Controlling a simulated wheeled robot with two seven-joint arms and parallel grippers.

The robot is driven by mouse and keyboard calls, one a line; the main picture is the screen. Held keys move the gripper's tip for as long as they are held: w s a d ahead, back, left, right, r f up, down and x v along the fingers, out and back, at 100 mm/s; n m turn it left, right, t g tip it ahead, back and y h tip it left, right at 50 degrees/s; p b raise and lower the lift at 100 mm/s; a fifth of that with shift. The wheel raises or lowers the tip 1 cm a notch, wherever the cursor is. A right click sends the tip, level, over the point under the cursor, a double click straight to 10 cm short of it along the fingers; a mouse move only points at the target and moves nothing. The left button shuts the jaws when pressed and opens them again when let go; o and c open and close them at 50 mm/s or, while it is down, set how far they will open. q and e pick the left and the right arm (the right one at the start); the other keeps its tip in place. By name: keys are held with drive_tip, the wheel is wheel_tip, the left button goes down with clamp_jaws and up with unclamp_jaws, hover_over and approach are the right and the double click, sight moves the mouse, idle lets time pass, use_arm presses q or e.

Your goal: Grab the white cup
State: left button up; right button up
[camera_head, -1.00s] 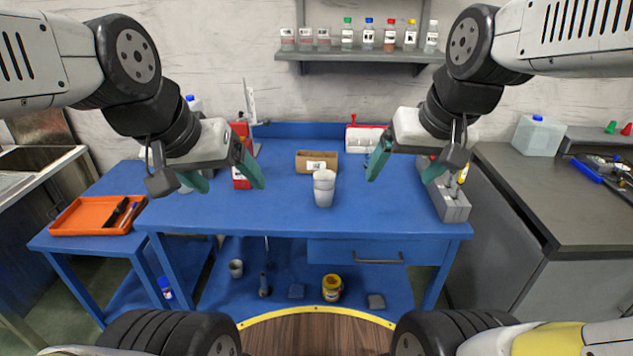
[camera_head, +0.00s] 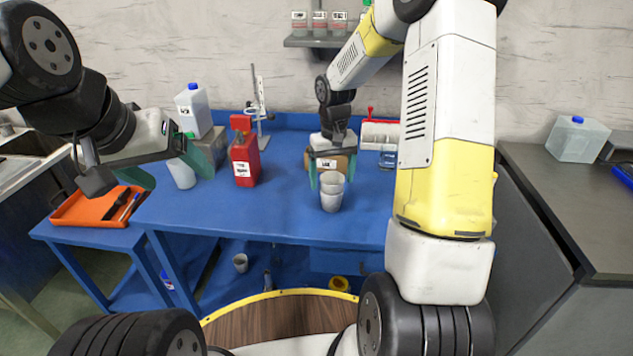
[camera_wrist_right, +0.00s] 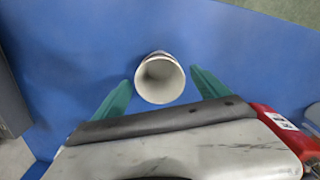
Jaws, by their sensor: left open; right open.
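The white cup (camera_head: 331,202) stands upright on the blue table; it looks like one cup stacked in another. My right gripper (camera_head: 331,181) is above and behind it, open, its green fingers on either side of the cup's upper part. In the right wrist view the cup's round open mouth (camera_wrist_right: 160,80) lies between the tips of my right gripper (camera_wrist_right: 160,77), with gaps at both sides. I cannot tell how far the fingers reach down beside it. My left gripper (camera_head: 172,168) is open and empty over the table's left side.
A red bottle (camera_head: 243,160) and a white jug (camera_head: 193,110) stand left of the cup. A cardboard box (camera_head: 312,160) is partly hidden behind my right gripper. An orange tray (camera_head: 85,208) sits at far left. The table's front middle is clear.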

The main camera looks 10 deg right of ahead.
sight(331, 197)
wheel_tip(331, 197, down, 7)
drive_tip(key=shift+s+f, duration=0.1)
drive_tip(key=shift+f, duration=0.05)
drive_tip(key=shift+c, duration=0.5)
drive_tip(key=c, duration=1.3)
